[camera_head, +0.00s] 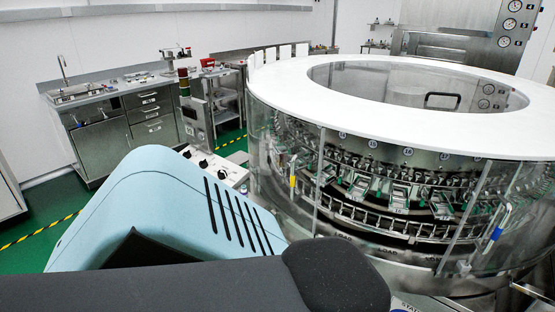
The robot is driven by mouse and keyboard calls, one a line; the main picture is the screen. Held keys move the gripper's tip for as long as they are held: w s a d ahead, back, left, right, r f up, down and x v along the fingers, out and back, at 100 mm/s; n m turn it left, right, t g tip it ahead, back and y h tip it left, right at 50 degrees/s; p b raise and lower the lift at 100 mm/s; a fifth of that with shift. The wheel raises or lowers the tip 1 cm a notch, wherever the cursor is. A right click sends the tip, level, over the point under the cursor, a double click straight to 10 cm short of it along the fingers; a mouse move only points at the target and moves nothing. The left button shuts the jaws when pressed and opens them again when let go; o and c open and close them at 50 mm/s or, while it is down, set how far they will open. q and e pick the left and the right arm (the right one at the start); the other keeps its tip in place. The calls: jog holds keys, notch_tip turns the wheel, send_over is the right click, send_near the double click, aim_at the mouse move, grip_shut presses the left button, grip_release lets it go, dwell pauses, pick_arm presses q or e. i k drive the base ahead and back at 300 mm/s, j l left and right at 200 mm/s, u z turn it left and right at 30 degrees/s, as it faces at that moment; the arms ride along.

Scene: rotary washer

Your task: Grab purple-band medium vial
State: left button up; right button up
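I cannot make out any vial with a purple band in the head view. The rotary washer (285,88) stands at the right, with a white ring top and clear side panels. Behind the panels are several metal holders (400,195) with small green parts, too small to tell what sits in them. Neither of my grippers is in view. Light blue and black parts of my own body fill the lower left and hide what is behind them.
A control post (198,115) with a signal light stands left of the washer. A steel sink counter (105,95) with drawers is at the back left, and a small cart (222,95) stands near it. Green floor (40,215) with yellow-black tape is open at the left.

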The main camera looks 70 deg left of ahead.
aim_at(244, 192)
jog(key=u, duration=2.55)
